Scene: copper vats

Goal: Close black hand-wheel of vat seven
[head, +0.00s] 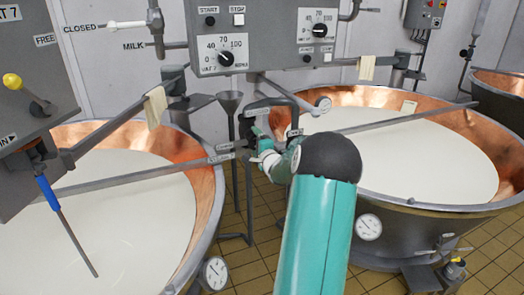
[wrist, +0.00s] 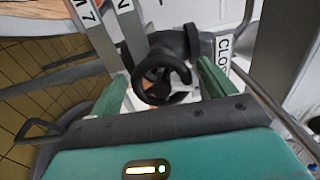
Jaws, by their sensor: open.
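A black hand-wheel (wrist: 160,80) shows in the wrist view, on a dark pipe, with a white label starting "CLO" beside it. My gripper (wrist: 163,77) is open, its two green fingers on either side of the wheel. I cannot tell whether either finger touches it. In the head view my gripper (head: 256,140) is small and partly hidden by my arm, among dark pipes between two vats. The wheel cannot be made out clearly there. The left copper vat (head: 207,185) holds white milk; "VAT 7" shows on the panel above it.
A second milk-filled copper vat (head: 480,135) stands right of my arm. A grey control panel (head: 265,35) hangs above the pipes. Grey bars cross both vats, and a funnel (head: 230,100) stands between them. A blue-handled rod (head: 65,225) hangs over the left vat.

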